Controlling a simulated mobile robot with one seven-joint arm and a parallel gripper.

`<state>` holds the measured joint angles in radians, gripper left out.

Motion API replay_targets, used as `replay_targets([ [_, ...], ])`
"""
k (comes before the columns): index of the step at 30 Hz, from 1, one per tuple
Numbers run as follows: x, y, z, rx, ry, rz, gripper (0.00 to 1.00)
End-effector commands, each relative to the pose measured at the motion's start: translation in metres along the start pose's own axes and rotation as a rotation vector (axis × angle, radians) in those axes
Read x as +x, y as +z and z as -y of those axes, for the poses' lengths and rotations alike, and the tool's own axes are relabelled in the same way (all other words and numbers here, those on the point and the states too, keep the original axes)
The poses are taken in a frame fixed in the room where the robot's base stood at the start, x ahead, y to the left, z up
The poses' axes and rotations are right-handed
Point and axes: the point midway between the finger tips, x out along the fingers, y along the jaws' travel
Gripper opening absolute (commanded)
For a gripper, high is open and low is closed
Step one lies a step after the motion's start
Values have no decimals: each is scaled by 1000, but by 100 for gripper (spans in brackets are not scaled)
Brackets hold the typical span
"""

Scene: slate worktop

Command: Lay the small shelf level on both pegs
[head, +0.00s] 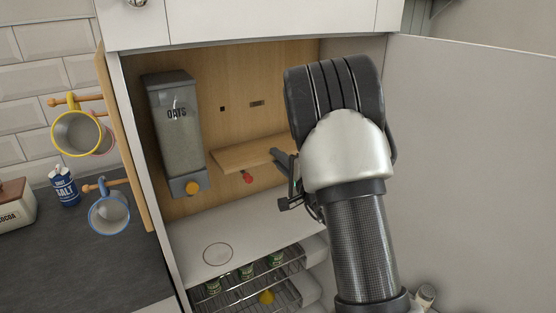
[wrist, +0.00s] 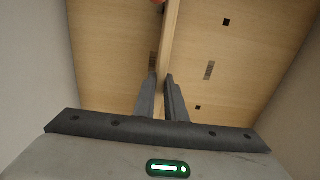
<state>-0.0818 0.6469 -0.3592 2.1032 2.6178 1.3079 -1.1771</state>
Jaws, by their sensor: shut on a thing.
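The small shelf (head: 243,154) is a light wooden board against the wooden back panel of the open cabinet, and it shows edge-on in the wrist view (wrist: 171,40). My gripper (head: 284,162) is shut on its right part, with one finger on each side of the board in the wrist view (wrist: 163,78). A red peg (head: 247,177) shows just below the shelf's front edge; it is partly seen at the top of the wrist view (wrist: 158,2). I cannot tell whether shelf and peg touch. No second peg is visible. The shelf's right end is hidden by my gripper and arm.
A grey oats dispenser (head: 179,130) with an orange knob hangs close to the shelf's left. Below are the white cabinet floor (head: 250,228) and wire racks (head: 270,270) with jars. The open door (head: 470,150) stands right. Mugs (head: 80,133) hang outside left.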

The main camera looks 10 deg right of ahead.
Motion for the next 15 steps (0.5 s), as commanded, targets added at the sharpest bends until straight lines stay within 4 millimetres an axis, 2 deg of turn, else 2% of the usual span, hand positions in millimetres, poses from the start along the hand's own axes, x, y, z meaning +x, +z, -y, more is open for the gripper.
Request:
replay_targets([
  [10,0,0,0,0,-2,2,0],
  [11,0,0,0,0,-2,1,12],
  [12,0,0,0,0,-2,1,19],
  [15,0,0,0,0,-1,1,32],
])
